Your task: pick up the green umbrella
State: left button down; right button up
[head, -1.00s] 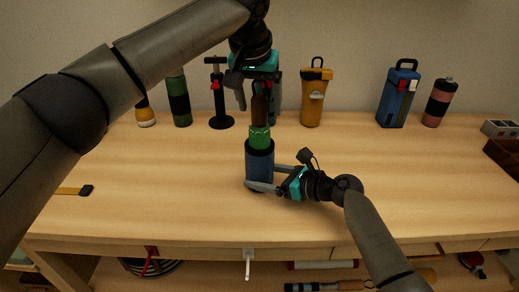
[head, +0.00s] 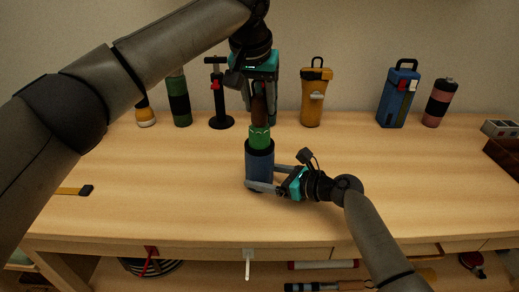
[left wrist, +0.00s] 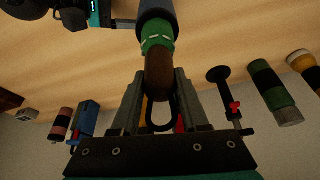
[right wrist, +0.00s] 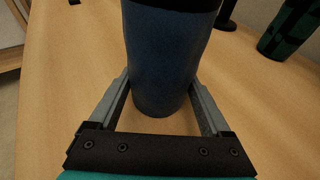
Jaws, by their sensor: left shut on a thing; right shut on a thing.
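The green umbrella (head: 260,138) stands upright, its lower part hidden inside a dark blue cylindrical holder (head: 259,165) on the table. Its green band and brown handle show above the rim. My left gripper (head: 259,98) comes from above and is shut on the brown handle, which also shows between its fingers in the left wrist view (left wrist: 158,75). My right gripper (head: 264,177) is shut on the lower part of the holder, with one finger on each side of it in the right wrist view (right wrist: 163,60).
Along the back stand a green-black bottle (head: 180,102), a black pump (head: 220,100), a yellow bottle (head: 313,97), a blue container (head: 397,97) and a pink-black bottle (head: 438,104). A dark box (head: 505,155) lies at the right edge. The table around the holder is mostly clear.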

dwell(0.8)
pick_arm(q)
notch_tip(320, 180, up, 18)
dwell(0.6)
dwell(0.3)
pick_arm(e)
jog(key=o, duration=0.8)
jog(key=shift+d, duration=0.1)
